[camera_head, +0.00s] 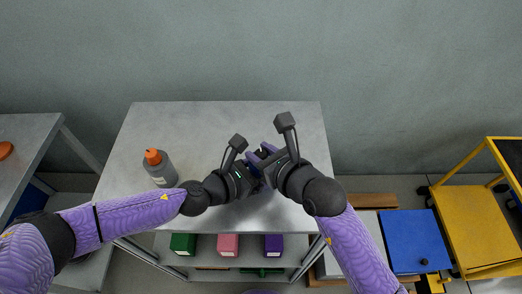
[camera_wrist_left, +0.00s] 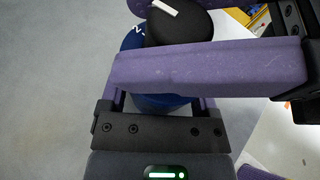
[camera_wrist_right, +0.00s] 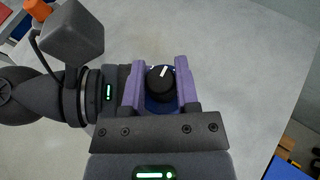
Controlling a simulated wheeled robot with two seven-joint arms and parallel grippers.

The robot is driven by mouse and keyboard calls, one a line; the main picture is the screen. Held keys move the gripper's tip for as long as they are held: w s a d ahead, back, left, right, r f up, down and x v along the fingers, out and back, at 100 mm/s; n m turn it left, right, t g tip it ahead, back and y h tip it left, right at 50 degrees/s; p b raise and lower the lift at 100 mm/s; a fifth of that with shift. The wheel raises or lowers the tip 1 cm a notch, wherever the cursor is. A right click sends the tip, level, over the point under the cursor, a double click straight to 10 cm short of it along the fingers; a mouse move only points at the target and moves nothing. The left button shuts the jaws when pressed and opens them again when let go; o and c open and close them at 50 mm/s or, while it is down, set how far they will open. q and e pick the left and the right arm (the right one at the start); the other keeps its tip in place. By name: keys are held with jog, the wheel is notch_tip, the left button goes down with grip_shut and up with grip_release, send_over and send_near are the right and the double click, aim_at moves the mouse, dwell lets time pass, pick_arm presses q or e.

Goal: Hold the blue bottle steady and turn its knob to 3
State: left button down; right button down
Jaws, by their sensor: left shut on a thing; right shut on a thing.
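The blue bottle (camera_wrist_left: 160,102) is mostly hidden in the head view, where the two grippers meet above the table. In the left wrist view, my left gripper's fingers (camera_wrist_left: 162,98) are shut on its sides. The black knob (camera_wrist_right: 159,88) on its top has a white pointer, which points up and slightly right in the right wrist view. My right gripper (camera_head: 262,157) is shut on the knob, with a purple finger on each side. A white 2 shows on the blue top beside the knob in the left wrist view; other marks are mostly hidden.
A grey bottle with an orange cap (camera_head: 161,168) stands at the left of the grey table (camera_head: 205,118). Green (camera_head: 183,243), pink (camera_head: 228,244) and purple (camera_head: 273,245) boxes sit on the shelf below. A yellow cart (camera_head: 470,225) stands at right. The table's back is clear.

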jog(key=shift+c, duration=1.7)
grip_release()
jog(key=shift+d, duration=0.1)
jog(key=v, duration=1.2)
